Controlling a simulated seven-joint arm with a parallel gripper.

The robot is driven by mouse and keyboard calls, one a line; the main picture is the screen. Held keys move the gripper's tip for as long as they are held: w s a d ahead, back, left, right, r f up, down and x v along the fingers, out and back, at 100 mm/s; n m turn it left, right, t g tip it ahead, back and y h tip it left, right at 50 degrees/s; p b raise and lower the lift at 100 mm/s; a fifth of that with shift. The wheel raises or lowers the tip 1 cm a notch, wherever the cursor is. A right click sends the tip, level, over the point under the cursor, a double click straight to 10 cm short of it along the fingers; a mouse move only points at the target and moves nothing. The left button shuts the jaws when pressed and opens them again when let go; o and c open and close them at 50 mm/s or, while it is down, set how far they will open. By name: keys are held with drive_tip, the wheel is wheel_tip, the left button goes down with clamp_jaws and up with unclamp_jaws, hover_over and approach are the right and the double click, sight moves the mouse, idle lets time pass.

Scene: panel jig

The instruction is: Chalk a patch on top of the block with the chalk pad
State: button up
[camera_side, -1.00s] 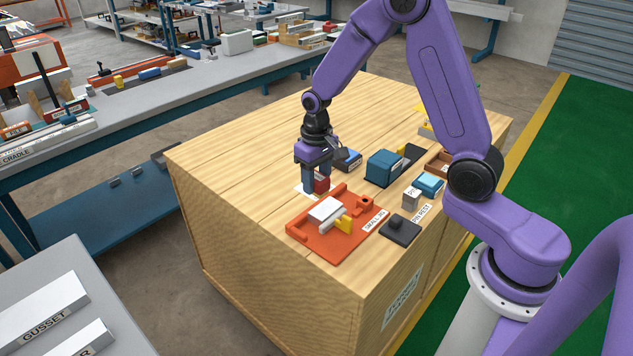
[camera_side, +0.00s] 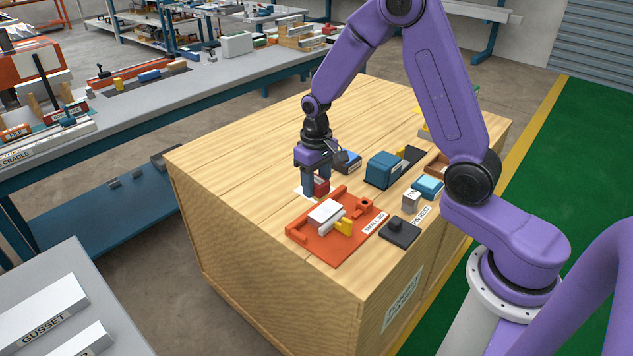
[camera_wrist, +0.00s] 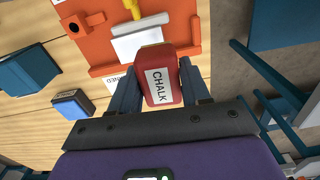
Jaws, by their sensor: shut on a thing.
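My gripper (camera_side: 315,188) is shut on the red chalk pad (camera_side: 322,187), which has a white CHALK label. In the wrist view the chalk pad (camera_wrist: 160,78) sits between both fingers of my gripper (camera_wrist: 158,92). The pad is low over the wooden top, by a white patch and behind the orange jig; the side view does not clearly show whether it touches. The white block (camera_side: 325,211) sits in the orange small jig (camera_side: 336,249), beside a yellow clamp piece (camera_side: 344,226).
On the wooden bench (camera_side: 240,165) stand a large blue block (camera_side: 384,168), a small blue and dark item (camera_side: 348,161), a grey cube (camera_side: 411,201), a light blue piece (camera_side: 428,187) and a black handled pad (camera_side: 400,232). The bench's left side is clear.

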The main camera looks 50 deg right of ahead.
hover_over(317, 217)
drive_tip(key=shift+a+f, duration=0.15)
drive_tip(key=shift+f, duration=2.7)
wheel_tip(317, 217, down, 2)
drive_tip(key=shift+f, duration=0.1)
drive_tip(key=shift+d, duration=0.9)
drive_tip(key=shift+c, duration=0.4)
drive_tip(key=shift+d, duration=2.95)
drive_tip(key=shift+a, duration=3.75)
drive_tip(key=shift+a+r, duration=0.15)
drive_tip(key=shift+r, duration=3.95)
